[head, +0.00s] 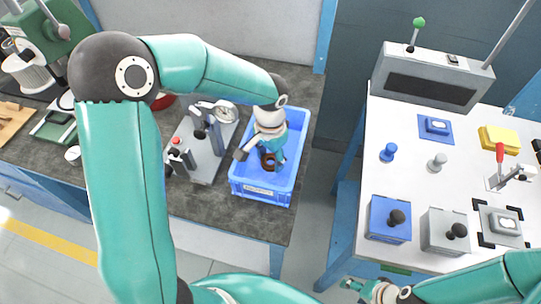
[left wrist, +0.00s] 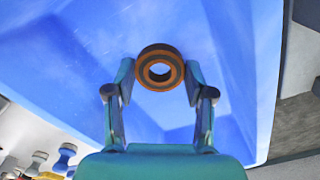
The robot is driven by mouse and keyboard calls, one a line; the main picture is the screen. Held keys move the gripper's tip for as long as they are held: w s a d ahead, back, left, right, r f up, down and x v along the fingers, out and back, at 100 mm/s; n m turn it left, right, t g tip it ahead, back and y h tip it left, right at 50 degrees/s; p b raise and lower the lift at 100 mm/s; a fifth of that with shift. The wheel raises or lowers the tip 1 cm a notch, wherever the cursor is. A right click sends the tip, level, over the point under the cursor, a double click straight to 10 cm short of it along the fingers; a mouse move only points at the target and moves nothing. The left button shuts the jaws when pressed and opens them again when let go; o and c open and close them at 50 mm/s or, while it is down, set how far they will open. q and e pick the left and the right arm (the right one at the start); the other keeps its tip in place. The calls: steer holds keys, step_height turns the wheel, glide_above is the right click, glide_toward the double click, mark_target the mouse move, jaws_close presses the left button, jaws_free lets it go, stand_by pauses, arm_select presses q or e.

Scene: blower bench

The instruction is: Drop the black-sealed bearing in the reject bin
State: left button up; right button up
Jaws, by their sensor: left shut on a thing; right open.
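The bearing (left wrist: 160,52) is a ring with orange-brown faces and a dark band around its bore. In the left wrist view it sits between the fingertips of my left gripper (left wrist: 158,85), which is shut on it. The blue bin (head: 303,140) stands at the right end of the dark bench, with a pale label on its front. In the head view my left gripper (head: 268,158) points down inside the bin's outline, with the bearing (head: 267,163) low among the fingers. The bearing's height above the bin floor is hard to tell. My right gripper (head: 362,289) is open and empty at the bottom edge.
A grey gauge stand (head: 207,145) stands just left of the bin on the dark bench (head: 222,205). A gap separates that bench from the white table (head: 400,150) at right, which holds a blue block (head: 388,218), a grey block (head: 446,234) and a red-handled clamp (head: 500,165).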

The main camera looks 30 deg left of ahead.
arm_select(q)
steer(key=o, duration=1.2)
steer(key=shift+r, duration=0.1)
step_height(320, 180, up, 12)
steer(key=shift+f, duration=0.1)
